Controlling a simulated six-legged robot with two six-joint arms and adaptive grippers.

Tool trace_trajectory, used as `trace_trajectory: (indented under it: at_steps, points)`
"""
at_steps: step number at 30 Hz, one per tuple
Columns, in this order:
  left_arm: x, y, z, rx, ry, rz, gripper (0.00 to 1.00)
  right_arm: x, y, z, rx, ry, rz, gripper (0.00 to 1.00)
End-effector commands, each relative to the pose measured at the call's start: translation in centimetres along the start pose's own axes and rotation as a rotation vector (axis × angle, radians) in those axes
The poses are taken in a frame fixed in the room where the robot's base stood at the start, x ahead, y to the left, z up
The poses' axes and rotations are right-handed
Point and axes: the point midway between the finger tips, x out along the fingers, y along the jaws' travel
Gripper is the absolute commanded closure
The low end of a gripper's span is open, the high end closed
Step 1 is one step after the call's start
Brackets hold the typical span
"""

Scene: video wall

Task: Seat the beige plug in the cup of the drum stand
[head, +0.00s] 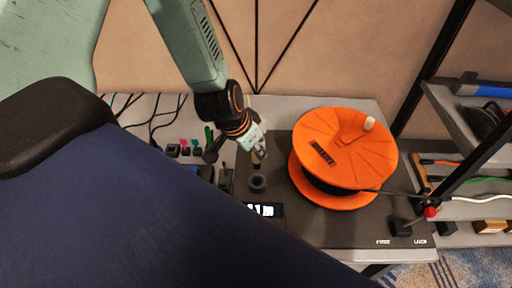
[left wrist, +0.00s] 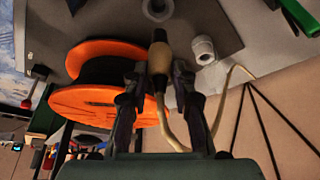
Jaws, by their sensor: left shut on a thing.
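The beige plug (left wrist: 160,62) has a dark tip and a beige cable looping off its rear. My left gripper (left wrist: 157,85) is shut on it, with a finger on each side. In the head view my left gripper (head: 258,152) holds the plug above the mat, left of the drum. The cup (head: 257,183) is a dark round ring with a hole, just below the gripper in the picture. It also shows at the top of the left wrist view (left wrist: 157,9), ahead of the plug's tip and apart from it. My right gripper is not in view.
The orange cable drum (head: 345,150) stands right of the cup on the dark mat (head: 330,232). A white roll (left wrist: 203,49) lies beside the plug in the left wrist view. A red-knobbed lever (head: 430,212) and a shelf rack (head: 465,120) are at right.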

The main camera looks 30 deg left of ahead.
Motion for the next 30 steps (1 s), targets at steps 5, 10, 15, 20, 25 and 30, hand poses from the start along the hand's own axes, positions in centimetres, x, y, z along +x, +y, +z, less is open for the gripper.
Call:
trace_trajectory:
  at_steps: [5, 10, 15, 20, 25, 30]
  points:
    - [1.7, 0.1, 0.7, 0.002, 0.000, 0.001, 1.00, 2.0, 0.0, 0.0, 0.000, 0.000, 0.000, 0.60]
    - [2.9, 0.2, 1.2, 0.003, -0.001, 0.001, 1.00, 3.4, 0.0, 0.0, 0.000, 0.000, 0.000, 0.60]
    - [4.0, 0.3, 1.7, 0.005, 0.000, 0.001, 1.00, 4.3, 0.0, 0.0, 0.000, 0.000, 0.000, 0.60]
    - [4.4, 0.3, 1.8, 0.005, 0.000, 0.001, 1.00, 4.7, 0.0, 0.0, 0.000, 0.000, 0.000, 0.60]
    - [4.3, 0.2, 1.8, 0.004, 0.000, 0.001, 1.00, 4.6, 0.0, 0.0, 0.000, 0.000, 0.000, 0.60]
    - [4.3, 0.2, 1.8, 0.004, 0.000, 0.001, 1.00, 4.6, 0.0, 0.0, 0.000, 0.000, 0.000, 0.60]
